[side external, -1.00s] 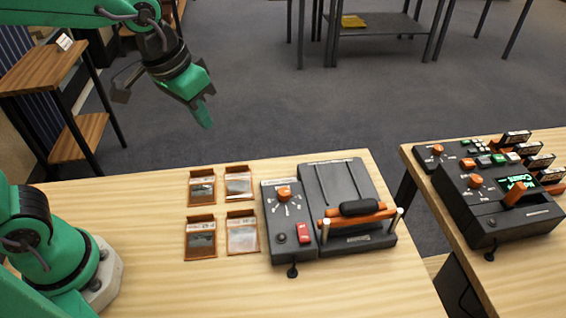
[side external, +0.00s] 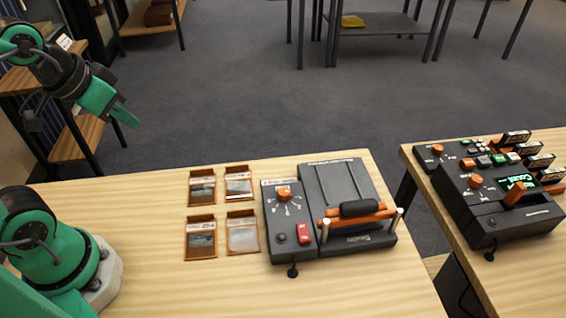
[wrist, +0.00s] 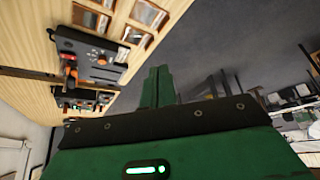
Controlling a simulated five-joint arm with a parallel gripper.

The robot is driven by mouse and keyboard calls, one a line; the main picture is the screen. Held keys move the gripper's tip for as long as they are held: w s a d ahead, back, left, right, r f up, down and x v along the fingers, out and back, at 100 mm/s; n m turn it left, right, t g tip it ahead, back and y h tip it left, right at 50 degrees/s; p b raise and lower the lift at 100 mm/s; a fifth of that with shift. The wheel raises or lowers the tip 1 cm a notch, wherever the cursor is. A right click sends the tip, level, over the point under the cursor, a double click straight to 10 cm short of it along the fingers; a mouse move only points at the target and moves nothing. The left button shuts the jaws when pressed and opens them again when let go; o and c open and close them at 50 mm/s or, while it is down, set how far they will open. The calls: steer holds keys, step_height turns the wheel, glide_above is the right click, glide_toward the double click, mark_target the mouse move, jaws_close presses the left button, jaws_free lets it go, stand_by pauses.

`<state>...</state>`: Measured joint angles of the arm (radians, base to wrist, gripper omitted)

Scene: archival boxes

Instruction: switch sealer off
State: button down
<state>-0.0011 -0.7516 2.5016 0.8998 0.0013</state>
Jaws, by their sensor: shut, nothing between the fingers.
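The sealer (side external: 345,185) is a dark grey unit on the wooden table in the side external view. Its left panel has an orange knob (side external: 283,190), a red rocker switch (side external: 304,233) and a small black button. An orange bar with a black handle (side external: 361,208) crosses its front. The sealer also shows at the upper left of the wrist view (wrist: 88,52). My gripper (side external: 130,119) is shut and empty, raised beyond the table's back left edge, well apart from the sealer. Which way the switch is set is too small to tell.
Several small brown-framed packets (side external: 201,188) lie left of the sealer. A second table (side external: 420,168) at the right holds another dark control unit (side external: 497,205) with an orange lever. The wooden table (side external: 160,280) is clear in front of the packets.

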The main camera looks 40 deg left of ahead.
steer(key=m+g, duration=0.6)
steer(key=m, duration=2.1)
glide_above(304, 239)
step_height(304, 239, down, 5)
steer(key=shift+w+r, duration=0.1)
step_height(304, 239, down, 14)
steer(key=shift+f, duration=0.2)
